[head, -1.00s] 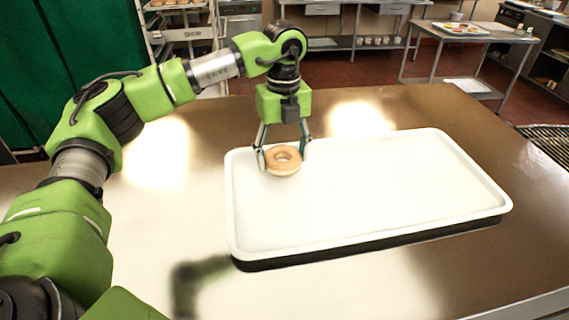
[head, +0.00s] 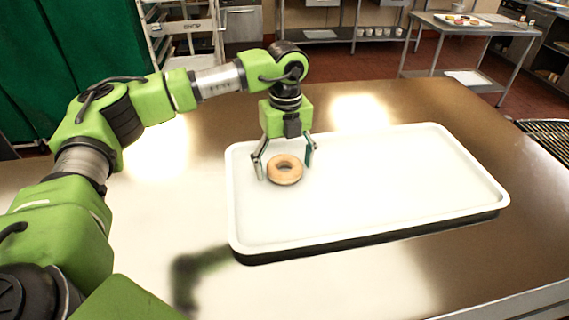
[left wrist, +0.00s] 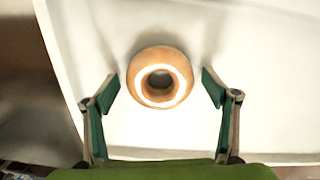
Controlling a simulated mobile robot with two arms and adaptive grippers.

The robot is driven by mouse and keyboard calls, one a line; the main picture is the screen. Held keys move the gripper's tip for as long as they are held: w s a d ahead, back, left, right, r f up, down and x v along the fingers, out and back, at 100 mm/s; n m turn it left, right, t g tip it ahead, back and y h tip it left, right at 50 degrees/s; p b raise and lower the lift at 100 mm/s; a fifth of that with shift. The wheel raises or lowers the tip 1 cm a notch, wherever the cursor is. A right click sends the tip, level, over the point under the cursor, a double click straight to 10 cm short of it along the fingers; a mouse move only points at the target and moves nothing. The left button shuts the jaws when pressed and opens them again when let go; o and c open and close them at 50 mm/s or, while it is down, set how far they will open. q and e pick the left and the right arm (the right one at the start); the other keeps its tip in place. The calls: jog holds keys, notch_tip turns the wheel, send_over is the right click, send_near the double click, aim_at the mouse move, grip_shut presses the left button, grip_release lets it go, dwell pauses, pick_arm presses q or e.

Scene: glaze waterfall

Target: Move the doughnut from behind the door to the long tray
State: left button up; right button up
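The doughnut (head: 285,170) is a golden ring lying in the left part of the long white tray (head: 420,219). My left gripper (head: 285,172) is open above and around it, one finger on each side. In the left wrist view the doughnut (left wrist: 160,77) lies between the spread fingers (left wrist: 160,92), with a clear gap on both sides. The white tray (left wrist: 255,60) spreads beneath it there. My right gripper is in neither view. No door that I can make out shows in the frames.
The tray stands on a shiny brown metal table (head: 420,275), with bare room in front and to the left. The tray's right part is empty. A green curtain (head: 80,60), a wheeled rack (head: 185,40) and a side table with a food tray (head: 462,20) stand behind.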

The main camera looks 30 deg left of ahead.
pick_arm(q)
jog(key=shift+r, duration=0.3)
notch_tip(320, 180, up, 12)
jog(key=b, duration=0.3)
jog(key=shift+f, duration=0.15)
jog(key=shift+d, duration=0.1)
